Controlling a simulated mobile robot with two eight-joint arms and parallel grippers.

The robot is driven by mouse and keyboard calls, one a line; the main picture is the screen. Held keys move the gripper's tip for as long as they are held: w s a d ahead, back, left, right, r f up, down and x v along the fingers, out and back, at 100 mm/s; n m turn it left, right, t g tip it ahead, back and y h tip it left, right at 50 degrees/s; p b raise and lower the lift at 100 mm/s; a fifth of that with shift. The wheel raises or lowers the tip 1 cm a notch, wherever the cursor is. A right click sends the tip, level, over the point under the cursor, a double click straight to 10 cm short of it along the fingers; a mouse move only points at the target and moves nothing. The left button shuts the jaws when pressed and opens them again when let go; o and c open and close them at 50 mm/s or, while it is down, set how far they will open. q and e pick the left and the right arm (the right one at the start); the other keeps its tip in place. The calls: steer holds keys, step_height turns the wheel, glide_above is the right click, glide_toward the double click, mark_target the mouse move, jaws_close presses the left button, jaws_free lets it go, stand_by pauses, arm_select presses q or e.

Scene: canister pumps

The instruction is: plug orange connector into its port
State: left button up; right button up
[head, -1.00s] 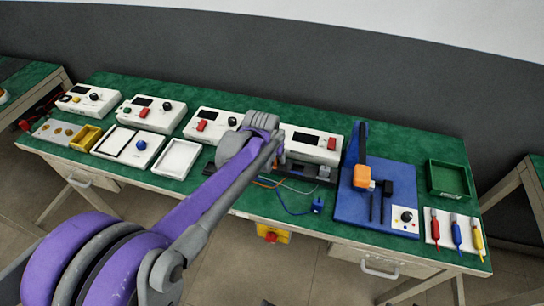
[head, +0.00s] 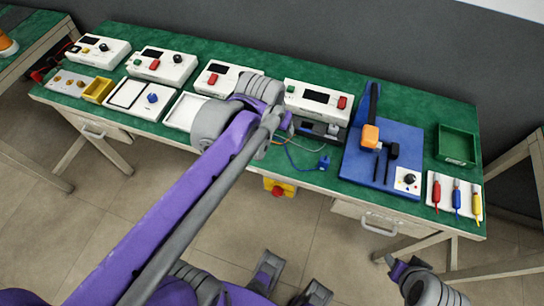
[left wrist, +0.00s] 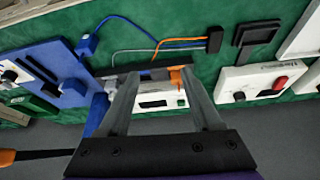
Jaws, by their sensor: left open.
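My left gripper (left wrist: 152,85) is open, its two grey fingers reaching over the bench in the left wrist view. A small orange connector (left wrist: 176,76) shows between the fingertips, close to the right one; I cannot tell whether they touch. Orange wire runs from a black block (left wrist: 214,39) towards it. In the head view my left arm hides most of the gripper and the orange connector. The dark port unit (head: 318,130) stands before a white instrument (head: 318,100). The port itself is not clear.
A blue plug (head: 324,162) lies on the green bench with its wire; it also shows in the left wrist view (left wrist: 87,45). A blue fixture (head: 350,165) with an orange-topped part stands to the right. Several white instruments line the back. A green tray (head: 456,145) is at far right.

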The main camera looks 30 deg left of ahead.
arm_select(q)
steer(key=s+d+f+m, duration=0.1)
steer(key=s+d+f, duration=0.4)
steer(key=s+f, duration=0.3)
steer(key=s, duration=0.4)
steer(key=shift+d+f+m+h, duration=0.15)
steer(key=shift+f+m+h, duration=0.05)
steer(key=shift+m+h, duration=0.2)
step_height(320, 180, up, 9)
steer(key=w+p, duration=0.1)
steer(key=p, duration=0.6)
steer(key=shift+w+t+p, duration=0.25)
steer(key=shift+t+p, duration=0.15)
steer(key=shift+w+f, duration=0.1)
steer(key=shift+f, duration=0.05)
